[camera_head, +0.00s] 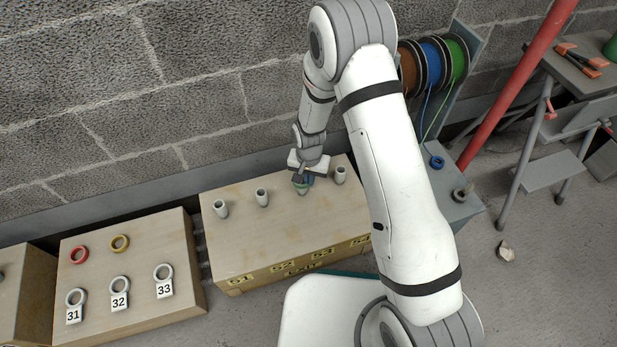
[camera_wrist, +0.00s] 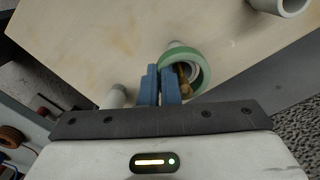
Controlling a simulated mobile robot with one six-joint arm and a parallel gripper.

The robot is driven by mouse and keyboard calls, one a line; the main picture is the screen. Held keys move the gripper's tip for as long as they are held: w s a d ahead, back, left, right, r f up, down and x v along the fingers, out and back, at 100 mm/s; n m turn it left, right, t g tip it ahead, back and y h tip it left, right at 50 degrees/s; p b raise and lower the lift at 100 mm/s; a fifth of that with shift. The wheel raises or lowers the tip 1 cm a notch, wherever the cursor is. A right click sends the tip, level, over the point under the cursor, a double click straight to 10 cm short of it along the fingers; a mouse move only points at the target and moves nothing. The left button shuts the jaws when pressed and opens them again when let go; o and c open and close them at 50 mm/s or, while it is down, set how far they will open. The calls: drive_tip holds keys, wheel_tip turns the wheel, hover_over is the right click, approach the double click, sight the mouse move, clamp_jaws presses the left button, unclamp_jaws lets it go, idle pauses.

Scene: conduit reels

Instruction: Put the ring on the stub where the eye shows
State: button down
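The green ring (camera_wrist: 205,68) is at my gripper (camera_wrist: 160,84), whose two blue fingers are close together on its near-left wall. The ring lines up with the third stub (camera_wrist: 174,44); its pale mouth shows through the ring, with a brass-coloured eye (camera_wrist: 186,78) inside. I cannot tell whether the ring is around the stub's top or just above it. In the head view my gripper (camera_head: 301,180) is over this stub, mostly hiding it. The other pale stubs, the first (camera_head: 220,208), second (camera_head: 261,197) and fourth (camera_head: 340,175), stand bare on the wooden box (camera_head: 235,240).
A lower box (camera_head: 140,285) at left carries a red ring (camera_head: 79,254), a yellow ring (camera_head: 120,243) and tagged rings 31, 32 and 33. A blue ring (camera_head: 437,162) lies on the grey bench by the cable reels (camera_head: 430,65). A red pole (camera_head: 515,85) slants at right.

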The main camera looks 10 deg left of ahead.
drive_tip(key=shift+r+p, duration=2.8)
drive_tip(key=shift+r, duration=1.4)
drive_tip(key=shift+r, duration=0.2)
drive_tip(key=shift+f+b, duration=2.9)
drive_tip(key=shift+f, duration=1.8)
drive_tip(key=shift+r, duration=0.15)
